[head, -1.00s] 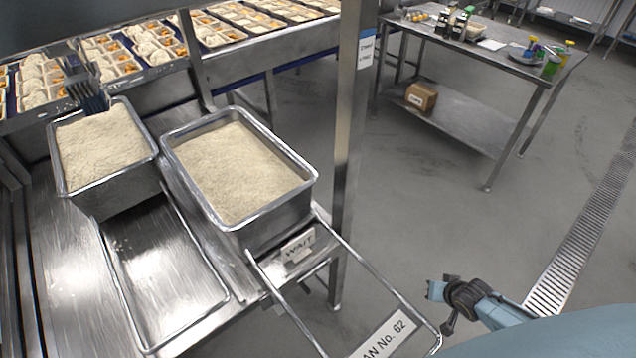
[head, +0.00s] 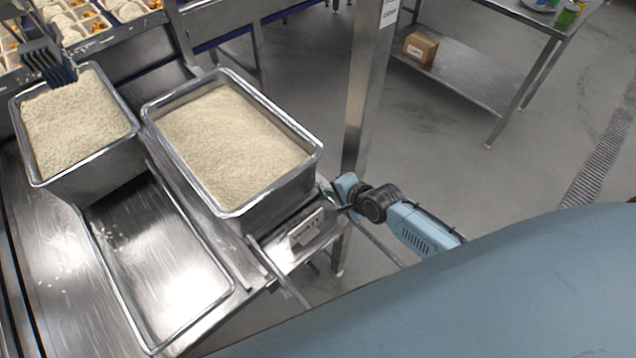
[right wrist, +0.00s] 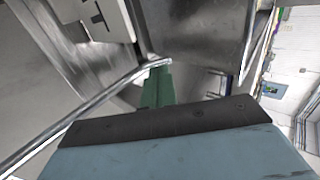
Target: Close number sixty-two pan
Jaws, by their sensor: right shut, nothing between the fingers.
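A deep steel pan (head: 232,208) full of rice stands at the centre-left in the head view. A metal rail frame (head: 383,243) juts from beneath its near right corner, largely hidden behind my arm. The number 62 label, seen on that frame earlier, is hidden now. My right gripper (head: 334,191) is at the pan's right corner, close to the frame. In the right wrist view its green fingers (right wrist: 157,92) are shut and empty, right by a metal rod (right wrist: 85,115); I cannot tell whether they touch. My left gripper is not in view.
A small sign (head: 306,228) is at the pan's near edge. A second rice pan (head: 95,164) with a dark toothed tool (head: 50,62) and an empty shallow tray (head: 236,286) are at left. A steel post (head: 362,100) rises behind my gripper. Clear floor lies right.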

